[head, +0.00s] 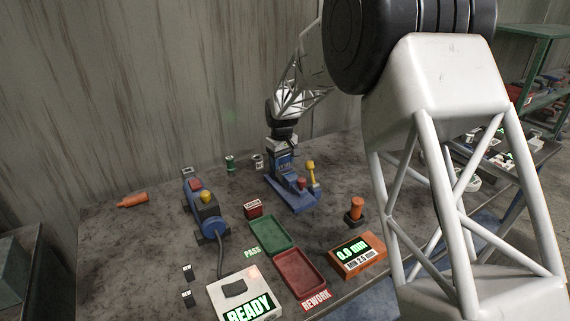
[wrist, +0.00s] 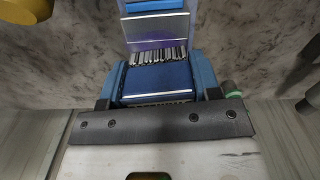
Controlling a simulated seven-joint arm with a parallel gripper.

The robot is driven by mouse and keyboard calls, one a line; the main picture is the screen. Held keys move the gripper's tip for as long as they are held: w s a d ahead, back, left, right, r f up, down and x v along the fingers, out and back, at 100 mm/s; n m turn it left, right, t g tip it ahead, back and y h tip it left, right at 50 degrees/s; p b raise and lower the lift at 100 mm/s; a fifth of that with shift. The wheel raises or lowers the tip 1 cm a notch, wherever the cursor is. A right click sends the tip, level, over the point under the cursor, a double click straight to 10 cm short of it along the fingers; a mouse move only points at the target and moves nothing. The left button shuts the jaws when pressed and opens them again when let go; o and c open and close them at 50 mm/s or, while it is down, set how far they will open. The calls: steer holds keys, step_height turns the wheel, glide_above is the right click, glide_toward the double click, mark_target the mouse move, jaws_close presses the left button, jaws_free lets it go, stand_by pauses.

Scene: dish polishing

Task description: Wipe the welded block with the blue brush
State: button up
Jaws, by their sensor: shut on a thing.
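My gripper (head: 284,133) is at the blue stand (head: 292,198) at the back middle of the table. In the wrist view my gripper (wrist: 158,92) is shut on the blue brush (wrist: 157,77). The bristles of the brush point to the top of that picture. A grey metal piece (wrist: 155,30), seemingly the welded block, is just beyond the bristle tips. I cannot tell whether they touch. In the head view, the brush and block are too small to tell apart clearly.
Near the stand are a yellow-topped lever (head: 311,167) and an orange knob (head: 357,207). A blue machine (head: 206,212) stands left. A green tray (head: 274,237), a red tray (head: 299,274), a READY box (head: 245,296) and an orange gauge (head: 357,254) fill the front. The table's left back is mostly clear.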

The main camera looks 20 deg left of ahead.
steer(key=shift+r, duration=4.2)
steer(key=shift+s+d+f, duration=0.1)
steer(key=shift+f, duration=0.15)
